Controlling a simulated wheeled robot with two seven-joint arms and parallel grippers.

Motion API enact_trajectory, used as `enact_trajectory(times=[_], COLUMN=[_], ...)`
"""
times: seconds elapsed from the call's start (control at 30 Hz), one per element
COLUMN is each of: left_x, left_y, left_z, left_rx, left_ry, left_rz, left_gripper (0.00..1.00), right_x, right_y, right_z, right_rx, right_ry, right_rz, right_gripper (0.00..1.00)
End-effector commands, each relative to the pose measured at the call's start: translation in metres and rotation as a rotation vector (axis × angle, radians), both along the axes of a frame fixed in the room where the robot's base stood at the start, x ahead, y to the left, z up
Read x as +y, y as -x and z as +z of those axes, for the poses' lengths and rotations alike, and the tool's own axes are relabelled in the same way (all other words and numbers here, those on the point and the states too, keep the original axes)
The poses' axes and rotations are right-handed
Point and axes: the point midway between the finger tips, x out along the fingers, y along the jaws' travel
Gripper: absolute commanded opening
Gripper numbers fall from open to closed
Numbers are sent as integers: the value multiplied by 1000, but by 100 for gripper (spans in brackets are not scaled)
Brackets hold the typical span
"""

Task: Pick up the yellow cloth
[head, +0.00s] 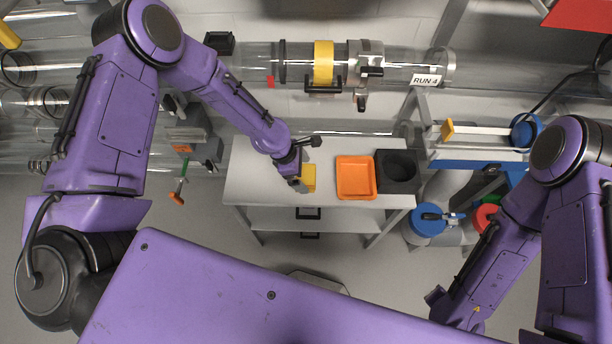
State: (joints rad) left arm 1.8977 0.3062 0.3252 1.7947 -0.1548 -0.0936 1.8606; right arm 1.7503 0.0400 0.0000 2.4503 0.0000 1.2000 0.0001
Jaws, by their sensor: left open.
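The yellow cloth (309,178) is a small yellow patch on the light worktop, left of the orange tray. My left gripper (298,182) is open at the left edge of the cloth and covers part of it. From this view I cannot tell whether its fingers touch the cloth. My right arm hangs low at the right, and its gripper does not show.
The orange tray (356,178) and a black square holder (397,171) stand on the worktop (262,160). A clear tube with a yellow band (323,63) runs behind. A blue-lidded container (428,222) stands right of the bench. The worktop's left part is bare.

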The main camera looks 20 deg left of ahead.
Motion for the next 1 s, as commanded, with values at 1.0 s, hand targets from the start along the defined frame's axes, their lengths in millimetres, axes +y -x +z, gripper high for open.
enact_trajectory(times=[1.0], left_x=[-4], left_y=[-3], left_z=[20], left_rx=[-6], left_ry=[0], left_rz=[0], left_gripper=[60], right_x=[0], right_y=[0], right_z=[-10], right_rx=[0], right_ry=[0], right_rz=[0], right_gripper=[43])
